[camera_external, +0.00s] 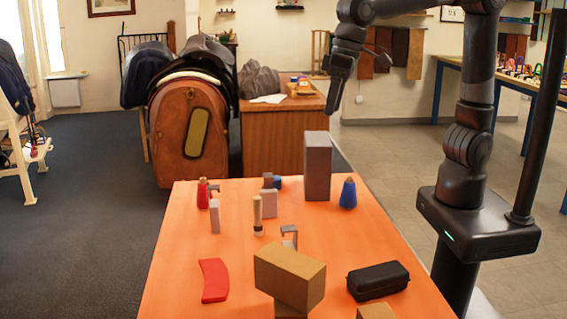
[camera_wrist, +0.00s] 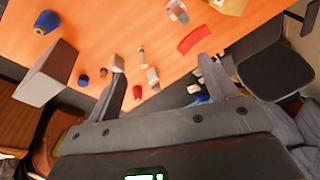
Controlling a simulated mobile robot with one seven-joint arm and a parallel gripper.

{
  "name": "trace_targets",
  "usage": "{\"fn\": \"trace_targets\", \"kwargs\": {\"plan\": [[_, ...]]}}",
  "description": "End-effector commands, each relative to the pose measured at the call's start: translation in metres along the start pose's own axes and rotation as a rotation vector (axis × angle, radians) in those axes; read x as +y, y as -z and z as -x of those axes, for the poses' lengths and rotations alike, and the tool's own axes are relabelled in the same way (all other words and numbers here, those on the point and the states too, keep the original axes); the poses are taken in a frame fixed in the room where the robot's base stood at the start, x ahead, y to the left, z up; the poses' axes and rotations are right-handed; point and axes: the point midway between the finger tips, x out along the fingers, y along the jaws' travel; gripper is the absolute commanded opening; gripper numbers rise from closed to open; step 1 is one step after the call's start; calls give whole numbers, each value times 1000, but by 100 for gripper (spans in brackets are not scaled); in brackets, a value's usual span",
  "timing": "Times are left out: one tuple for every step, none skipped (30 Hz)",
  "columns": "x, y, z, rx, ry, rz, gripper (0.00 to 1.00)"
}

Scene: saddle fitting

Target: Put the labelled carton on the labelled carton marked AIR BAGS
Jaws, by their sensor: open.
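A brown carton (camera_external: 290,275) is at the near edge of the orange table, with another brown block (camera_external: 290,312) partly visible directly beneath it. A second brown carton (camera_external: 376,312) is cut off by the bottom edge, to the right. No label can be read on any of them, so I cannot tell which is marked AIR BAGS. Part of a tan carton (camera_wrist: 228,5) shows at the top of the wrist view. My gripper (camera_external: 335,105) is raised above the table's far right corner, well away from the cartons. In the wrist view, its fingers (camera_wrist: 162,62) are apart with nothing held.
The orange table (camera_external: 170,285) holds a tall grey box (camera_external: 317,165), a blue bottle (camera_external: 348,193), a red bottle (camera_external: 203,193), a wooden-handled tool (camera_external: 257,215), a red curved piece (camera_external: 214,280) and a black case (camera_external: 378,280). The table's left front is clear.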

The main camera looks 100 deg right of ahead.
Motion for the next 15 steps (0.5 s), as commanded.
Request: {"fn": "trace_targets", "kwargs": {"plan": [[19, -8, 10, 20, 8, 20, 78], [28, -13, 14, 31, 12, 38, 78], [41, -19, 18, 45, 15, 61, 78], [51, -25, 21, 55, 17, 78, 78], [60, -30, 24, 67, 19, 95, 78], [73, -38, 27, 82, 21, 119, 78], [82, -44, 29, 92, 21, 136, 78], [91, -50, 30, 104, 21, 153, 78], [102, -59, 32, 120, 22, 177, 78], [111, -66, 32, 131, 21, 194, 78], [119, -72, 33, 142, 19, 212, 78], [130, -81, 33, 158, 17, 235, 78], [138, -88, 33, 170, 15, 253, 78], [146, -95, 32, 181, 12, 270, 78], [155, -104, 30, 195, 8, 291, 78]]}}
